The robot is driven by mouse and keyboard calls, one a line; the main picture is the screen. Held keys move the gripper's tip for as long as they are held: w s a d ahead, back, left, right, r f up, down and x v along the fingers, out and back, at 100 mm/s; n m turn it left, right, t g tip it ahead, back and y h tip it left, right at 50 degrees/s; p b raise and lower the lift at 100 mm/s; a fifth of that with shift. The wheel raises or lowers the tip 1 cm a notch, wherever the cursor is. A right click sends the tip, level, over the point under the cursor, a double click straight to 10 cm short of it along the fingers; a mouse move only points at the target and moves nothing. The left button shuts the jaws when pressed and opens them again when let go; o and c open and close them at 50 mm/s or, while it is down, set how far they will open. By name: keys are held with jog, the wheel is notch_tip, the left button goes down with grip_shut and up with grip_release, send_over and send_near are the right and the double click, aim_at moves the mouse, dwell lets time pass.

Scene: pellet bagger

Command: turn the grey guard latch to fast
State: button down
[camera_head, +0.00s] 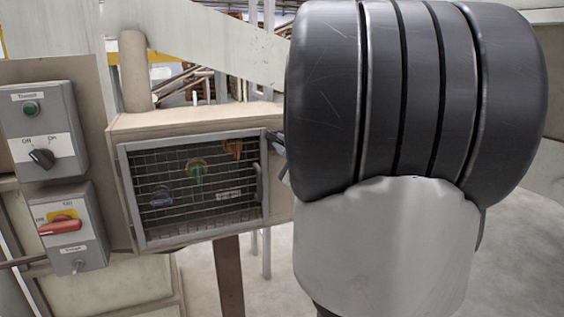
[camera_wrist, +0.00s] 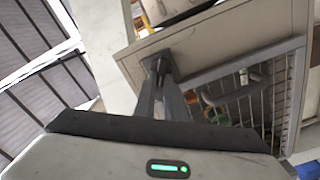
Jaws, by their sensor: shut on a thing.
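The grey guard latch (camera_wrist: 154,63) shows as a small dark grey piece on the box face beside the mesh guard, in the wrist view. The mesh guard (camera_head: 195,187) is shut over the front of the box (camera_head: 210,121); it also fills the right of the wrist view (camera_wrist: 262,95). My gripper (camera_wrist: 162,77) is shut on the latch, its two fingers close together at the tips. The fingertips cover part of the latch, so its exact angle and any marking are hidden. In the head view my arm hides most of the gripper.
Behind the mesh are a blue knob (camera_head: 161,197), a green knob (camera_head: 197,170) and an orange knob (camera_head: 233,148). Two grey switch boxes stand left, one with a black knob (camera_head: 41,158), one with a red handle (camera_head: 60,226). Floor is clear below right.

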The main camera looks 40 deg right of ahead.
jog(key=shift+a+f+n+b, duration=0.1)
jog(key=shift+f+n+b, duration=0.05)
jog(key=shift+n+b, duration=2.85)
jog(key=shift+n, duration=0.4)
jog(key=c, duration=1.8)
grip_release()
jog(key=shift+w, duration=0.1)
jog(key=shift+f, duration=0.1)
